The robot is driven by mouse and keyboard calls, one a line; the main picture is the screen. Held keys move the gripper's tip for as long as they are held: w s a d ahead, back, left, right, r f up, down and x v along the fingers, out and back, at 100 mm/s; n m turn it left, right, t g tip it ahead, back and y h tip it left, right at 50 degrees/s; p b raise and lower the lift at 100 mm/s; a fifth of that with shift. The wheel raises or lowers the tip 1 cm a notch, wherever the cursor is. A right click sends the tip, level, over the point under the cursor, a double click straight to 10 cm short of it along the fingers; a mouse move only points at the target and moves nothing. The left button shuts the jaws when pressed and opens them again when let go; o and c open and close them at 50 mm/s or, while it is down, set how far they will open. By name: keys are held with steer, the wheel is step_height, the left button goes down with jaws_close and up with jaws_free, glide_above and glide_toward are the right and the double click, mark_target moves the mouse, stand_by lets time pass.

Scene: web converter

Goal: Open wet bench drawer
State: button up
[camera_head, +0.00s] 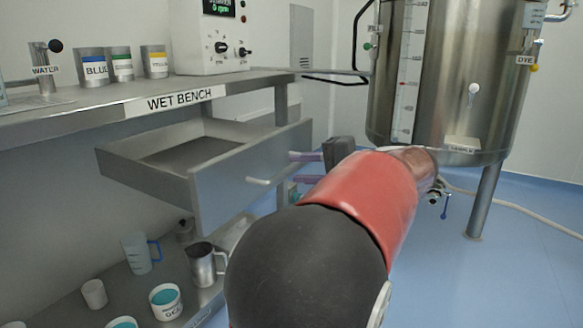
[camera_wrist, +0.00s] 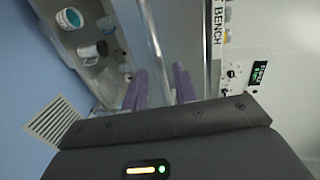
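The wet bench (camera_head: 125,108) carries a label on its front edge at the left of the head view. Its grey drawer (camera_head: 222,187) hangs under the top and stands pulled out, with its empty-looking inside showing. A short pale handle (camera_head: 258,182) sits on the drawer front. My gripper (camera_head: 307,168) is just right of the drawer front, its two purple fingers pointing left towards it. In the wrist view my gripper (camera_wrist: 160,84) shows a clear gap between the fingers, with nothing visibly held. The handle appears apart from the fingers.
Jars, including a yellow-labelled one (camera_head: 156,62), and a control box (camera_head: 212,38) stand on the bench top. A metal jug (camera_head: 205,264) and cups stand on the lower shelf. A large steel tank (camera_head: 450,75) is at the right. Blue floor (camera_head: 520,265) is open there.

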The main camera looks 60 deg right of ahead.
steer(key=v, duration=0.4)
steer(key=shift+s, duration=0.15)
stand_by(0.4)
